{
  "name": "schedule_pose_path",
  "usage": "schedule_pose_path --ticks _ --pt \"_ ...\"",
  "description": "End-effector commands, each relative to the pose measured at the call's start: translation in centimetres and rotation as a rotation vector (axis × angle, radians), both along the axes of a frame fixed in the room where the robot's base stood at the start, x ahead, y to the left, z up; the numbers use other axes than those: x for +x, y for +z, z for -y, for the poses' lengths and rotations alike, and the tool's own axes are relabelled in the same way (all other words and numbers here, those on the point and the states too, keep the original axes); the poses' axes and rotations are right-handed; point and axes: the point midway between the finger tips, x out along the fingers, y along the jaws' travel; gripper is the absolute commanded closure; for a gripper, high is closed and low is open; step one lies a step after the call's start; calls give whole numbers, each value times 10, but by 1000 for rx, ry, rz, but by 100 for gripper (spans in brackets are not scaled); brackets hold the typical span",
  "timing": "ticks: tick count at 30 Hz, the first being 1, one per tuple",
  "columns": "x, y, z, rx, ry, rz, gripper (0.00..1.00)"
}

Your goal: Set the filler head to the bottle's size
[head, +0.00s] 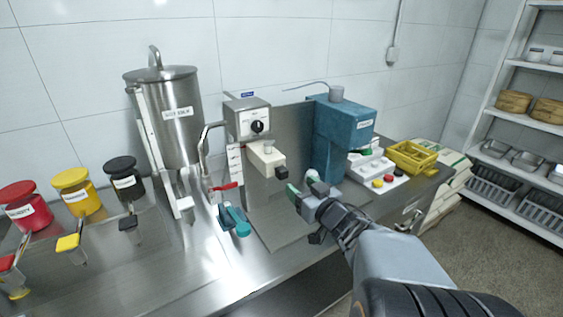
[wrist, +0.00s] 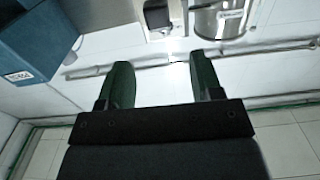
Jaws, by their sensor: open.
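What looks like the filler head, a cream block (head: 264,158) with a black end knob (head: 282,173), juts out below a grey control box (head: 247,118) with a black dial. A white scale strip with red marks (head: 236,163) stands at its left. My gripper (head: 302,185) is open and empty, its green fingertips just right of and below the black end knob, apart from it. In the wrist view, the gripper (wrist: 163,80) shows a clear gap between its fingers. A dark block shows beyond them; I cannot tell which part it is. I cannot make out a bottle.
A blue machine (head: 340,135) stands close right of my gripper. A steel hopper (head: 177,115) and a teal-handled part (head: 235,219) are left. Red (head: 25,207), yellow (head: 77,192) and black (head: 123,178) lidded jars stand farther left. A yellow basket (head: 412,156) is right.

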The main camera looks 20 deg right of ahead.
Motion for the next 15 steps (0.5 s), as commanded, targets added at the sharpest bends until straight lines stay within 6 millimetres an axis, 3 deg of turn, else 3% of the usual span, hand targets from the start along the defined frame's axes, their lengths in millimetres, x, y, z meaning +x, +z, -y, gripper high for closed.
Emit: schedule_pose_path --ticks 2,6,15 --pt "9 9 -1 7 3 -6 40" --pt "22 7 -3 3 -2 -7 40" --pt "76 0 -9 -2 -3 -3 40"
